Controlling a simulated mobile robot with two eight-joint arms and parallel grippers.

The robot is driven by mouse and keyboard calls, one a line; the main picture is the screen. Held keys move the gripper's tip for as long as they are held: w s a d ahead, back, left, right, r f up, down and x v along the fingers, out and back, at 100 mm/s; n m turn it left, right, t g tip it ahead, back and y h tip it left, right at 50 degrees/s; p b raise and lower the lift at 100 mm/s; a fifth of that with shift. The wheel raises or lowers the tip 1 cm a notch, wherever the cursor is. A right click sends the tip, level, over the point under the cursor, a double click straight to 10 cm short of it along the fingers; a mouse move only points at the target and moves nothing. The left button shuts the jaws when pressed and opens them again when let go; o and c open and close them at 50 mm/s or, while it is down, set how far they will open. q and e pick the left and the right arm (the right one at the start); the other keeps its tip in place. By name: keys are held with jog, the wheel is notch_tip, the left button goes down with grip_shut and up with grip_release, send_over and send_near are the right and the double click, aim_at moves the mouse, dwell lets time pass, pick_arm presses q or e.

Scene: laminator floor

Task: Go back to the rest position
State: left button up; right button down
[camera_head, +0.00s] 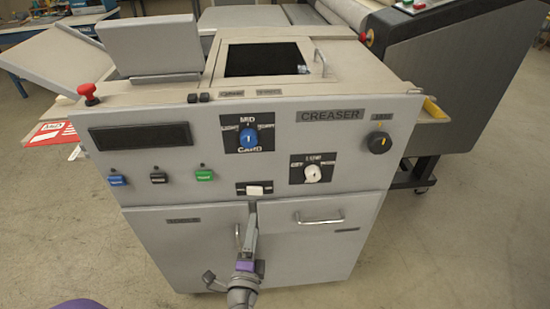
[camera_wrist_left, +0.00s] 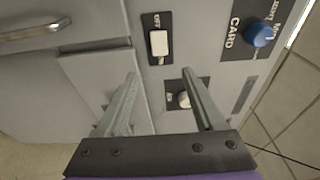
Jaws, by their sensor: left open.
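The grey creaser machine (camera_head: 235,175) stands in front of me in the head view. My left gripper (camera_head: 252,206) is in front of its lower doors, with its tip just below the white rocker switch (camera_head: 255,190). In the left wrist view my left gripper (camera_wrist_left: 158,74) is open, with two separate grey fingers and nothing between them. The white switch (camera_wrist_left: 158,43) lies beyond the fingertips. The white knob (camera_wrist_left: 184,99) is partly hidden by one finger. I cannot tell whether the fingers touch the panel. My right gripper is not in view.
The panel has a blue knob (camera_head: 249,138), a black knob (camera_head: 379,142), several push buttons and a red emergency stop (camera_head: 87,92). A door handle (camera_head: 320,219) sticks out at the right. A dark machine (camera_head: 455,80) stands behind right. The floor (camera_head: 455,250) at right is clear.

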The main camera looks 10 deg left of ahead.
pick_arm(q)
jog(key=s+a+r+n+g+y+p, duration=0.2)
jog(key=s+a+n+g+p, duration=0.15)
jog(key=a+n, duration=0.25)
jog(key=s+a+r+n+g+y+p, duration=0.2)
jog(key=s+a+n+g+p, duration=0.15)
jog(key=a+n, duration=0.2)
jog(key=s+d+r+n+g+h+p, duration=0.1)
jog(key=s+d+n+g+h+p, duration=0.2)
jog(key=s+d+n+g+h, duration=0.2)
jog(key=s+d, duration=0.3)
jog(key=shift+s+r+g+h, duration=0.15)
jog(key=shift+s+g+h, duration=0.15)
jog(key=shift+s+h, duration=0.1)
